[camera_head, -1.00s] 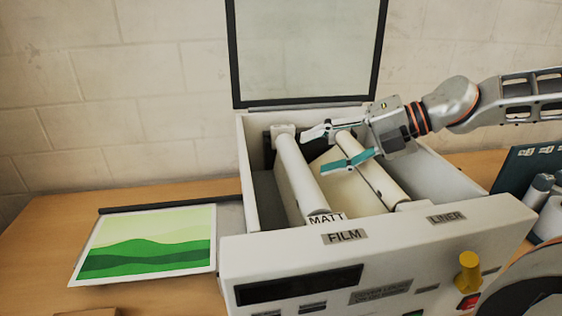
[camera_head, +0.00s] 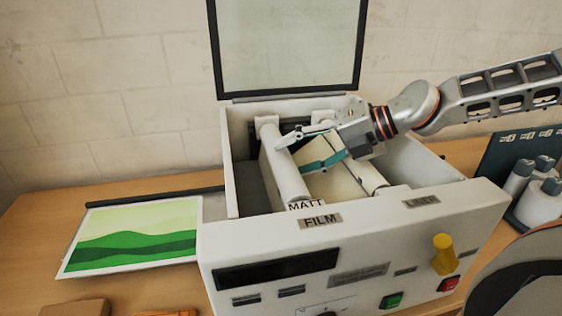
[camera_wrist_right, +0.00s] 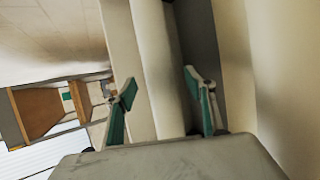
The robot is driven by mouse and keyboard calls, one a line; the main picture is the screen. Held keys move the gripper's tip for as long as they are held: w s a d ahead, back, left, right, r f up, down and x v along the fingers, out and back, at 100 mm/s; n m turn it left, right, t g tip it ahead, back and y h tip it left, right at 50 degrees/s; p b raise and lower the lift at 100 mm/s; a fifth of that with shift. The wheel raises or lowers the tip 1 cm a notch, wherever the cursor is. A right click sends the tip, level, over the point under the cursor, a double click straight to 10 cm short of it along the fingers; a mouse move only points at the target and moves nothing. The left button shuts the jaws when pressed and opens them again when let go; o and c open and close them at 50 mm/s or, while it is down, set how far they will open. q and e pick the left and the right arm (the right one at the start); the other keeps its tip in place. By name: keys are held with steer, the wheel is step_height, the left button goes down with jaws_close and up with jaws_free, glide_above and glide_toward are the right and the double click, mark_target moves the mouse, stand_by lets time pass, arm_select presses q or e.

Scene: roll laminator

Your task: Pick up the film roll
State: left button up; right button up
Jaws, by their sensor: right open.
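The film roll (camera_head: 283,165) is a white cylinder lying lengthwise in the left bay of the open laminator, with a MATT tag at its near end, behind the FILM label. My right gripper (camera_head: 291,154) is open, coming in from the right, with its two teal-padded fingers over the roll. In the right wrist view, a pale roll (camera_wrist_right: 158,55), apparently the film roll, runs between the open fingers of the right gripper (camera_wrist_right: 160,84). Whether the fingers touch it cannot be told. My left gripper is not in view.
The laminator (camera_head: 350,245) has its lid (camera_head: 285,45) raised behind. A second roll (camera_head: 366,176) lies in the bay behind the LINER label, partly under my right gripper. A green landscape print (camera_head: 135,237) lies to the left. A dark rack with white cylinders (camera_head: 540,200) stands at right.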

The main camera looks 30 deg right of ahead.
mark_target(288, 154)
steer(key=shift+x, duration=1.3)
jaws_close()
steer(key=shift+r, duration=0.15)
step_height(288, 154, up, 20)
steer(key=shift+b, duration=0.3)
